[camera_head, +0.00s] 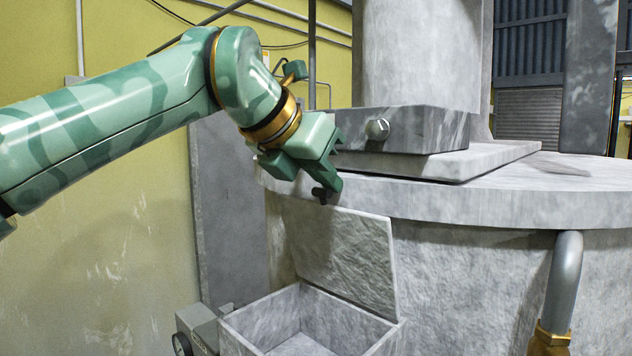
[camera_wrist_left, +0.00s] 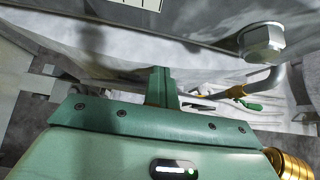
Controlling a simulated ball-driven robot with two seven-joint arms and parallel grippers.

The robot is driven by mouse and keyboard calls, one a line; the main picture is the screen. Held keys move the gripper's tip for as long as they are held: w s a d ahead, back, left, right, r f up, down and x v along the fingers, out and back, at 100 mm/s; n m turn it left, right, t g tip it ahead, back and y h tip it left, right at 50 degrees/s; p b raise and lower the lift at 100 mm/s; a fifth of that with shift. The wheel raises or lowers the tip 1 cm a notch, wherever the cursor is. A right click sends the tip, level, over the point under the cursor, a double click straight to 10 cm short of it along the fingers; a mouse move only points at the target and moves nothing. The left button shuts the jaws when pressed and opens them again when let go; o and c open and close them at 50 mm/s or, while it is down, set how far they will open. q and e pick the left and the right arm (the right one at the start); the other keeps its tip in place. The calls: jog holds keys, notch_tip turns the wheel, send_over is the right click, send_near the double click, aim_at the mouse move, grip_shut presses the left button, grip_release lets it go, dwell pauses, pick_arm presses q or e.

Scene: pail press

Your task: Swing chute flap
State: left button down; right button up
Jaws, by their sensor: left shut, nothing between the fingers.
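The chute flap (camera_head: 348,258) looks like a flat grey marble-like plate on the side of the large round press body. It slants above an open grey box (camera_head: 262,318), its lower edge near the box's back rim. My left gripper (camera_head: 326,194), on a green arm from the left, is just above the flap's upper left corner. Its fingers are shut and empty; I cannot tell whether they touch the flap. In the left wrist view the closed fingers (camera_wrist_left: 160,86) point away from the camera, and I cannot make out the flap clearly. My right gripper is not in view.
A thick block with a bolt (camera_head: 377,129) sits just right of my left gripper; the bolt shows large in the wrist view (camera_wrist_left: 262,42). The press rim (camera_head: 480,203) overhangs the flap. A bent grey pipe (camera_head: 562,280) stands at right. Open room lies left, before the yellow wall.

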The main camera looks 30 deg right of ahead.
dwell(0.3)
pick_arm(q)
jog(key=shift+w+d+r, duration=0.15)
jog(key=shift+d, duration=0.6)
jog(key=c, duration=1.7)
grip_release()
jog(key=shift+a, duration=0.15)
jog(key=shift+r, duration=0.1)
jog(key=shift+a+r+b, duration=0.25)
jog(key=shift+a+b, duration=0.05)
jog(key=shift+a, duration=0.05)
jog(key=b+v, duration=0.2)
jog(key=v, duration=1.3)
jog(key=shift+a+r+b, duration=0.1)
jog(key=shift+a+b, duration=0.1)
jog(key=shift+b, duration=0.1)
